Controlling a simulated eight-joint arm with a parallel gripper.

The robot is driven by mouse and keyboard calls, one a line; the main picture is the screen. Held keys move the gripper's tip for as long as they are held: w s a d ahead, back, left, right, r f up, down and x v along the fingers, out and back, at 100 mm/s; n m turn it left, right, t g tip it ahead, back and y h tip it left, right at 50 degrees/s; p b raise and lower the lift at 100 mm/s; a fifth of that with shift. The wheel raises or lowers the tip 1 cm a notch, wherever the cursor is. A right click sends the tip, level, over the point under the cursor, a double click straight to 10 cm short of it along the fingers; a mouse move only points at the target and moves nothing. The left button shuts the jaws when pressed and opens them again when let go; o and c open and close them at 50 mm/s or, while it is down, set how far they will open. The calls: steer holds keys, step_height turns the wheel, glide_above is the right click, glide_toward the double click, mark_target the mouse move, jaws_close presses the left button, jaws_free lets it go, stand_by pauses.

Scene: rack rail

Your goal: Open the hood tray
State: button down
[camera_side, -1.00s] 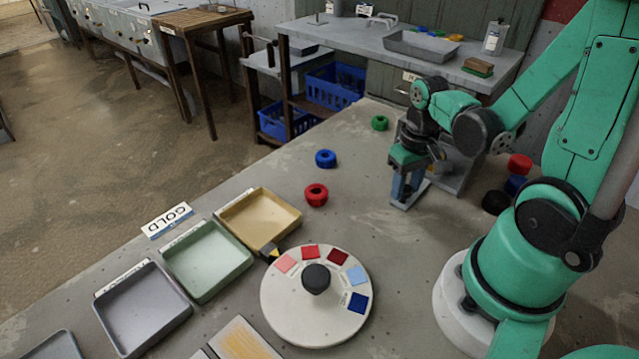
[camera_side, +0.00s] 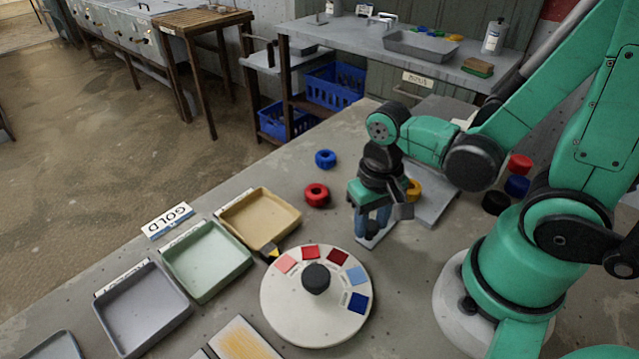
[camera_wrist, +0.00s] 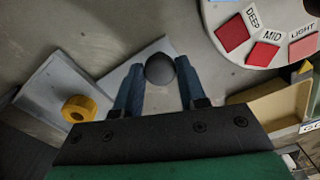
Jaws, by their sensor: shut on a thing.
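The hood tray (camera_side: 432,206) is a flat grey tray that sticks out toward the lower left from the grey hood (camera_side: 440,110) behind my arm. A yellow ring (camera_side: 414,190) lies on it. In the wrist view the tray (camera_wrist: 48,108) and the yellow ring (camera_wrist: 79,108) show at the left. My gripper (camera_side: 373,232) points down there. In the wrist view my gripper (camera_wrist: 158,85) has its two blue fingers on either side of the knob, shut on it. My arm hides part of the hood.
A round white colour dial (camera_side: 290,325) stands in front. Shallow trays, tan (camera_side: 292,222), green (camera_side: 205,295) and grey (camera_side: 140,345), line the left. Red, blue and black pieces sit right of the tray.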

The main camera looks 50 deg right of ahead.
steer(key=shift+a, duration=0.3)
steer(key=shift+c, duration=2.4)
jaws_free()
steer(key=shift+r, duration=0.1)
steer(key=shift+r, duration=2.7)
steer(key=w+d+r+n+t, duration=0.1)
steer(key=w+r+n+t, duration=0.3)
steer(key=w+r+t, duration=0.2)
steer(key=shift+w+t, duration=0.35)
steer(key=shift+t, duration=0.25)
